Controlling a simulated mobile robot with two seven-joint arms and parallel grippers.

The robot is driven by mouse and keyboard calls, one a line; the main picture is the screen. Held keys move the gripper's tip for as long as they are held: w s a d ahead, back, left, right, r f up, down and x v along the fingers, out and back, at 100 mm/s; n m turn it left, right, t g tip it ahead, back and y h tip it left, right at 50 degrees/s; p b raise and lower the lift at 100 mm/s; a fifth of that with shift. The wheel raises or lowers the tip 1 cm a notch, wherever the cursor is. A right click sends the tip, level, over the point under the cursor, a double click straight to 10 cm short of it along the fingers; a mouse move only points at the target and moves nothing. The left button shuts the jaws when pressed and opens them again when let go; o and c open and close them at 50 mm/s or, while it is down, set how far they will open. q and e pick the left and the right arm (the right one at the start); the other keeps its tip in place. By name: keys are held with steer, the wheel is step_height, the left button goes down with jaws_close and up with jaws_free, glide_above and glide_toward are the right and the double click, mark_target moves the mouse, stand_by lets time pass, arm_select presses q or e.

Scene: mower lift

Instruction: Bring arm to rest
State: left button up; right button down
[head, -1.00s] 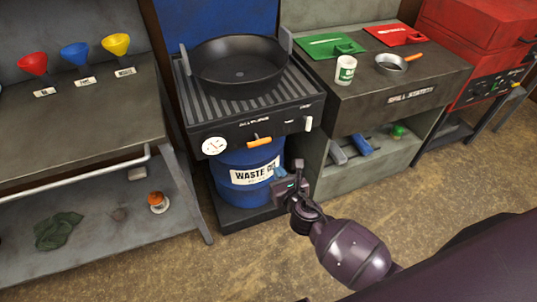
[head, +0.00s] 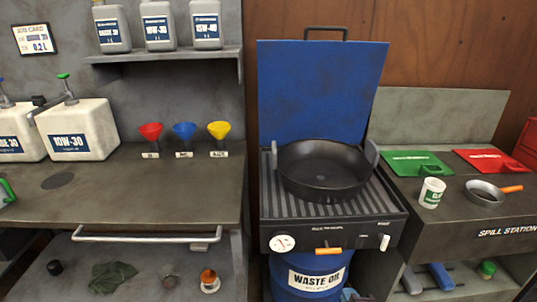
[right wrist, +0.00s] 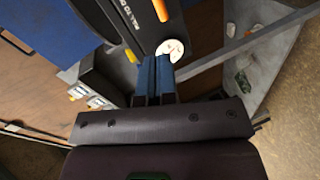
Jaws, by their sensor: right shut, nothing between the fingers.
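My right gripper (right wrist: 153,78) shows in the right wrist view, its blue-padded fingers together with nothing between them. In the head view only its tip (head: 350,294) shows at the bottom edge, in front of the blue waste oil drum (head: 310,276). The rest of the right arm is below that picture. In the right wrist view the fingers point toward the drain station's front panel, near its white round gauge (right wrist: 170,50). Whether they touch it cannot be told, but a gap seems likely. My left gripper is in neither view.
A black pan (head: 325,170) sits on the ribbed drain station top, above an orange handle (head: 328,251). A spill station with a white cup (head: 432,193) and small pan (head: 485,192) stands at right. A workbench (head: 130,198) with white jugs and three funnels is at left.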

steer(key=s+d+f+m+g, duration=0.1)
steer(key=s+d+f+m, duration=0.2)
steer(key=s+m, duration=0.4)
steer(key=s+d+f+m+g+h, duration=0.1)
steer(key=s+d+f+m+g, duration=0.1)
steer(key=s+m, duration=0.6)
steer(key=s+d+f, duration=0.1)
steer(key=s+d, duration=0.1)
steer(key=s, duration=0.3)
steer(key=shift+s+d+m+g, duration=0.25)
steer(key=shift+s+m+g, duration=0.05)
steer(key=shift+s, duration=0.1)
stand_by(0.5)
